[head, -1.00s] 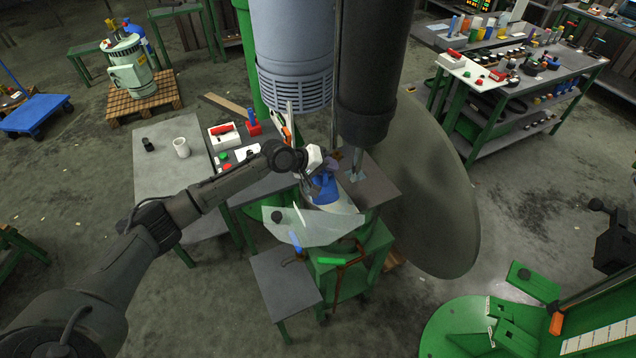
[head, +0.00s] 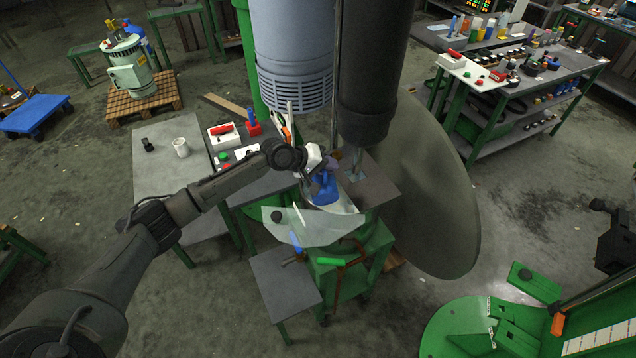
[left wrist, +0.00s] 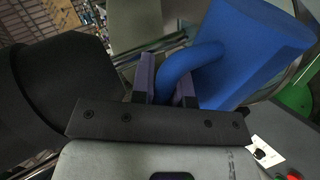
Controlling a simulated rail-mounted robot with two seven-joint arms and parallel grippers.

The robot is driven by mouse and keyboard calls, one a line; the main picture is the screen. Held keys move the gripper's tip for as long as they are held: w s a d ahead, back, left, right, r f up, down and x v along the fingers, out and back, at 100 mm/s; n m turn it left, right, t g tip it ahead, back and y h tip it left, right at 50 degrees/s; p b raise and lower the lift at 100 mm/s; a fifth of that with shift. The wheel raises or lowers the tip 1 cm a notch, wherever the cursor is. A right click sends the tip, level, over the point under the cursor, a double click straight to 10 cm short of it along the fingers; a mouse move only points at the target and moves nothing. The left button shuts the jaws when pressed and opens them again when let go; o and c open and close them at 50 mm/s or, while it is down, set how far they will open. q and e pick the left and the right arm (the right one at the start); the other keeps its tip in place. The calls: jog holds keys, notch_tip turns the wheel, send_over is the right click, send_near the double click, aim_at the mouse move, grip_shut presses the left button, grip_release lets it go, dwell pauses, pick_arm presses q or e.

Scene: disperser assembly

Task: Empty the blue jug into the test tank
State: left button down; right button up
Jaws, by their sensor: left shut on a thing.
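The blue jug (head: 324,187) is held by my left gripper (head: 316,170) over the test tank (head: 345,205) on the green stand. In the left wrist view my left gripper (left wrist: 168,92) has its two purple fingers on either side of the handle of the blue jug (left wrist: 245,50). The jug is tilted in the left wrist view. A clear curved sheet (head: 312,230) stands at the front of the tank. The tank's inside and any liquid are mostly hidden.
A large dark cylinder (head: 372,85) and a light blue-grey motor housing (head: 291,50) hang close behind the jug. A grey table (head: 165,150) with small parts stands to the left. A small grey side table (head: 284,285) stands in front.

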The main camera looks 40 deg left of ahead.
pick_arm(q)
jog(key=shift+w+a, duration=0.1)
dwell(0.7)
jog(key=shift+w+a+h, duration=0.1)
jog(key=shift+a+h, duration=0.1)
jog(key=shift+h, duration=0.1)
dwell(0.6)
jog(key=shift+w+n, duration=0.1)
jog(key=shift+n, duration=0.2)
